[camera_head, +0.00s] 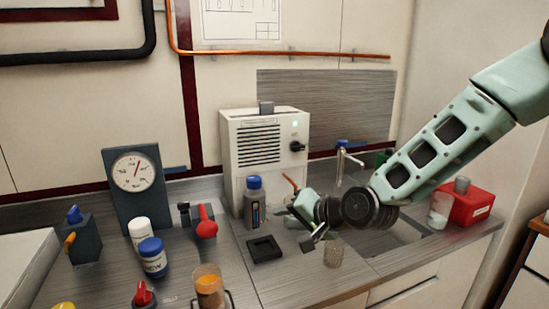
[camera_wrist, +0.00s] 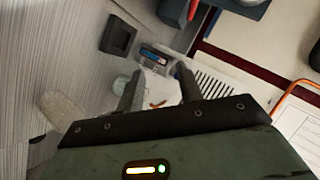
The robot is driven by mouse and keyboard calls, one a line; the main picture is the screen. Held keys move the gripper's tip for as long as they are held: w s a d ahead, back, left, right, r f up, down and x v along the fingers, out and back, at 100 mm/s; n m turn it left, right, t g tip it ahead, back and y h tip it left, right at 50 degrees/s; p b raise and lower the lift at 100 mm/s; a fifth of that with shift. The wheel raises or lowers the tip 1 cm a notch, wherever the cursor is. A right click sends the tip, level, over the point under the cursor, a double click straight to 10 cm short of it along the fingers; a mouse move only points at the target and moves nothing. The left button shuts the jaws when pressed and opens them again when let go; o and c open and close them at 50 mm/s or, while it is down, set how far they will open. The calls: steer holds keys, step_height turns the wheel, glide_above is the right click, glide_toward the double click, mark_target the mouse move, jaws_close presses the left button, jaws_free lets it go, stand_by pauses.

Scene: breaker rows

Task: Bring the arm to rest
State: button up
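My arm reaches in from the right in the head view. My gripper (camera_head: 301,222) is low over the counter, left of the sink and just right of a grey bottle with a blue cap (camera_head: 254,203). In the wrist view my gripper (camera_wrist: 158,88) shows two dark fingers standing apart. A pale shape with an orange mark lies between or beyond them; I cannot tell what it is. Nothing is clearly held. The grey bottle (camera_wrist: 152,57) appears just past the fingertips; I cannot tell whether they touch it.
A black square holder (camera_head: 264,249) and a clear glass (camera_head: 334,253) stand close to the gripper. A white vented box (camera_head: 262,150) is behind, and a tap (camera_head: 341,166) by the sink. A red container (camera_head: 472,206) is at right. Bottles and valves crowd the left.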

steer(key=s+d+n+g+h, duration=0.2)
steer(key=s+d+n+g, duration=0.1)
steer(key=s, duration=0.7)
steer(key=s+d+n+g+h, duration=0.2)
steer(key=s+d+n+h, duration=0.1)
steer(key=s, duration=0.8)
steer(key=s+d+r+n+g+h, duration=0.1)
steer(key=s+n, duration=0.4)
steer(key=s, duration=0.6)
steer(key=d+g+h, duration=0.1)
steer(key=d+g, duration=0.1)
steer(key=shift+s+g, duration=0.15)
steer(key=shift+g, duration=0.15)
